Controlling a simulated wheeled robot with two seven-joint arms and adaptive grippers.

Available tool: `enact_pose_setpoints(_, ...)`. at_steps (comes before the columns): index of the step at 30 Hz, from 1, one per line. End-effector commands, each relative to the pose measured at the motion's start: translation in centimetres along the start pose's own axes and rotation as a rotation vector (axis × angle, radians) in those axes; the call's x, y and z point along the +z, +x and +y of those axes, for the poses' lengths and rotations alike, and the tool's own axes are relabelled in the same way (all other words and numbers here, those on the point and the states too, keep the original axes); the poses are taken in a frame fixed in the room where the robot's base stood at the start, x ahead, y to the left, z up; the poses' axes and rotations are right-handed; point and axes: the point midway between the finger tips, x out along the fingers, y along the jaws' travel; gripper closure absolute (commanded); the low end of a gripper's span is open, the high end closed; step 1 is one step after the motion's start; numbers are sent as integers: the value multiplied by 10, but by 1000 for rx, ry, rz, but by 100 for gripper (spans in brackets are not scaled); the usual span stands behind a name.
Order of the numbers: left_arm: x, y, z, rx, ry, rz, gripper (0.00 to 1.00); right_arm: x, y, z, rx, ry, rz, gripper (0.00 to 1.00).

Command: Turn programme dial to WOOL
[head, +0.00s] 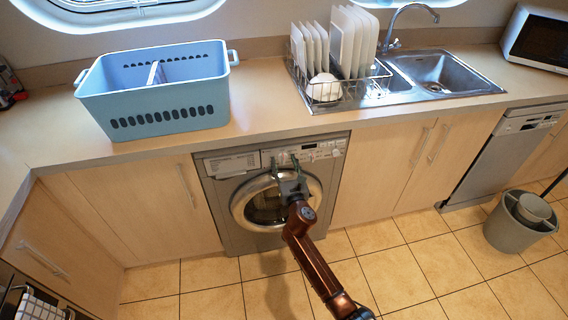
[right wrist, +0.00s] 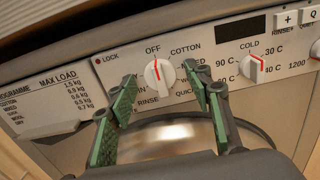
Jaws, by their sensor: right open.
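The washing machine (head: 228,228) stands under the counter in the head view. Its programme dial (right wrist: 160,76) is a white round knob with a red pointer line, in the middle of the right wrist view. The pointer is up at OFF. COTTON is to its right and RINSE below it. I cannot read WOOL on the dial scale; some labels are hidden behind the fingers. My right gripper (head: 284,166) is in front of the control panel. In the right wrist view its green-padded fingers (right wrist: 163,88) are open, one on each side of the dial, apart from it. My left gripper is not in view.
A temperature dial (right wrist: 252,67) at COLD and a dark display (right wrist: 240,27) are right of the programme dial. The grey drawer (right wrist: 57,90) is to the left. A blue basket (head: 160,92) and a dish rack (head: 340,90) stand on the counter. A bin (head: 515,235) stands on the floor.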

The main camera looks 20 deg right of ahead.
Motion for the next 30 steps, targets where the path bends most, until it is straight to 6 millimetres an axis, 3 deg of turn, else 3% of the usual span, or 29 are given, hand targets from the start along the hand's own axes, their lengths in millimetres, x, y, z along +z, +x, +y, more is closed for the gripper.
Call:
enact_pose_setpoints(3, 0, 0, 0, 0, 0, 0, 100, 0, 0, 0, 0, 0, 0, 55)
enact_pose_setpoints(21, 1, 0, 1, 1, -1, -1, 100, 0, 0, 0, 0, 0, 0, 95)
enact_pose_setpoints(30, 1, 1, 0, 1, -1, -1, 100, 0, 0, 0, 0, 42, 0, 95)
